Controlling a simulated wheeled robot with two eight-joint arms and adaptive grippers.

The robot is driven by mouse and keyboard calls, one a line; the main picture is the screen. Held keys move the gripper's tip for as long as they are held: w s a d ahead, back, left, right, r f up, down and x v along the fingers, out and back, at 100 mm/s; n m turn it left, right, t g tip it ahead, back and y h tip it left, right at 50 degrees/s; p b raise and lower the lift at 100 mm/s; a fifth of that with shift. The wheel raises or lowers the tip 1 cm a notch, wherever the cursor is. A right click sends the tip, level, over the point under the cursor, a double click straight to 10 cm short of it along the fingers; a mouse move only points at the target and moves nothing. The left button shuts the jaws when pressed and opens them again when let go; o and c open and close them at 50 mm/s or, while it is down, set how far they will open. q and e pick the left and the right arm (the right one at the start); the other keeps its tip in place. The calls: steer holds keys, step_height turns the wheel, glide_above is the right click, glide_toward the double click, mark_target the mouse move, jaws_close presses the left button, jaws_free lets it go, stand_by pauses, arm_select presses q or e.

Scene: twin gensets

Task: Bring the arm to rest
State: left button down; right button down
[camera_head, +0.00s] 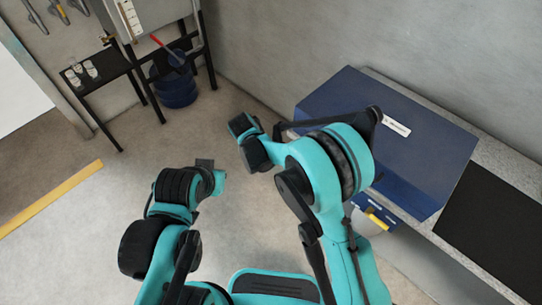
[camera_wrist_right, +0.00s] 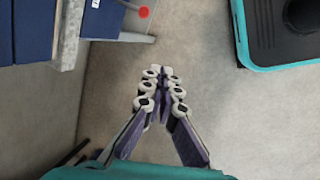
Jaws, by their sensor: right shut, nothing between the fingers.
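My right gripper (camera_wrist_right: 160,75) shows in the right wrist view with its fingertips together and nothing between them. It points out over bare grey floor, and touches nothing that I can see. In the head view my right arm is bent in front of the blue genset housing (camera_head: 365,112), with its forward end over the floor; its fingers cannot be made out there. My left arm is folded at the lower left, and its gripper fingers do not show.
The blue housing stands on a grey speckled bench (camera_head: 508,180) at the right, with a black mat (camera_head: 492,232). A yellow handle (camera_head: 377,221) is below the housing. A blue bucket (camera_head: 176,90) and a black side table (camera_head: 98,75) with jars stand at the back left. Open floor lies between.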

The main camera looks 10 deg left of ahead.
steer(key=shift+r, duration=0.1)
steer(key=s+d+r+m+t+y, duration=0.1)
steer(key=s+d+r+m, duration=0.2)
steer(key=d+r, duration=0.45)
steer(key=s+d+r+m+y, duration=0.1)
steer(key=s+d+r+m, duration=0.1)
steer(key=d+r, duration=0.55)
steer(key=s+d+r+m+t+y, duration=0.1)
steer(key=s+d+r+m+t, duration=0.3)
steer(key=s+d+m, duration=0.3)
steer(key=s+d, duration=0.2)
steer(key=s, duration=0.3)
steer(key=shift+s+d, duration=0.15)
steer(key=shift+s, duration=0.25)
